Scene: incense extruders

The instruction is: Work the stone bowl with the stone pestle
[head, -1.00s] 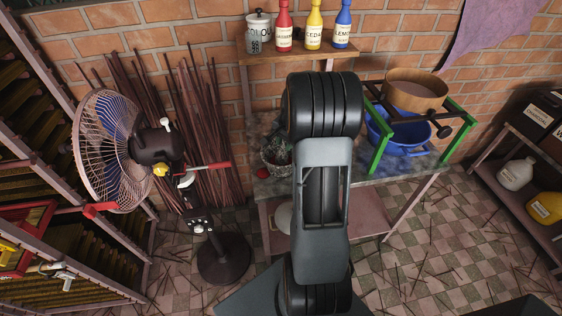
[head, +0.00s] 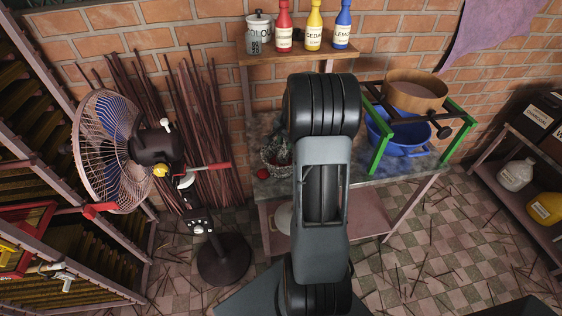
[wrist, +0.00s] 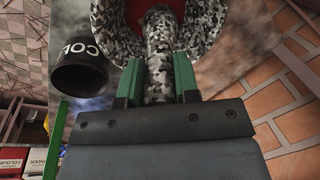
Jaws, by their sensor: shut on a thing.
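The stone pestle (wrist: 159,62) is speckled grey, black and white. My gripper (wrist: 158,86) is shut on it, with a green finger on each side of the shaft. The pestle's far end points into the stone bowl (wrist: 104,22), which has the same speckled pattern and shows red inside. I cannot tell whether the pestle touches the bowl's bottom. In the head view the bowl (head: 271,160) stands on the grey worktable (head: 385,172), partly behind my arm, which hides my gripper and the pestle there.
A black lettered cup (wrist: 78,68) is left of the bowl in the wrist view. A green frame (head: 383,135) with a wooden sieve (head: 415,95) and blue basin (head: 402,142) stands at the table's right. A fan (head: 110,150) stands left. Bottles (head: 314,25) line the shelf above.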

